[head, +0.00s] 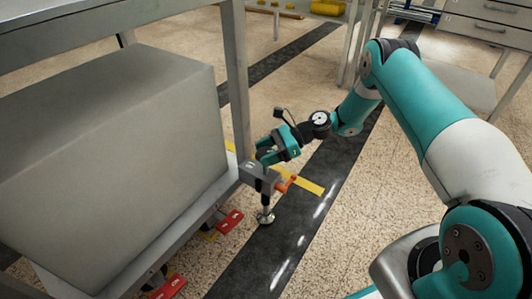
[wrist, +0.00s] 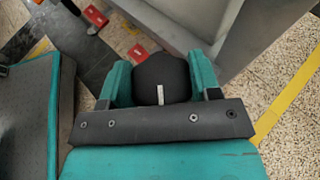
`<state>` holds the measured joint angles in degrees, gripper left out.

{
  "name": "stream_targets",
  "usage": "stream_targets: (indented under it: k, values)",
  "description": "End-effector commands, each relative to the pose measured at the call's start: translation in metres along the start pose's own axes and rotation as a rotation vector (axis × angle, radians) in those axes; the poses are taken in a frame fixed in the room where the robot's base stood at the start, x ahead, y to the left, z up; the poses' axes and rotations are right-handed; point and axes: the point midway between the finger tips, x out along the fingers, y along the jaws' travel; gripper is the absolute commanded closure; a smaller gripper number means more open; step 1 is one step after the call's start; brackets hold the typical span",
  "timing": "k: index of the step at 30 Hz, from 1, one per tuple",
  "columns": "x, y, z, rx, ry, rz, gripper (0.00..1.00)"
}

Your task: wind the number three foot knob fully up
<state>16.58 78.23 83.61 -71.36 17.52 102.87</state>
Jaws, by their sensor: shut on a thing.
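The foot knob (wrist: 160,70) is round and black with a white mark, seen between my fingers in the wrist view. My gripper (head: 266,156) is shut on it, one teal finger on each side, at the corner of the grey metal frame. In the head view the knob is mostly hidden by the gripper. Below it a bracket (head: 258,176) carries a threaded stem down to a round metal foot (head: 265,217) at the dark floor strip. I cannot tell whether the foot touches the floor. No number shows on the knob.
An orange handle (head: 286,184) sticks out beside the bracket. Red pieces (head: 230,221) lie along the frame's lower edge. A large grey block (head: 110,150) fills the frame on the left, and an upright post (head: 236,80) stands close behind my gripper.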

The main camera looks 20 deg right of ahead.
Motion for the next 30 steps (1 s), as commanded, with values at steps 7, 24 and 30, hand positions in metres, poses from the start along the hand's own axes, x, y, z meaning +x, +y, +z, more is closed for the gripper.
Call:
stream_targets:
  k: [7,24,30]
  values:
    - [0.0001,-0.0002,0.0007,-0.012,-0.002,0.024,0.67]
    - [0.0004,0.0000,0.0006,-0.010,-0.002,0.024,0.17]
    - [-0.0020,-0.0003,0.0011,-0.010,-0.001,0.024,0.17]
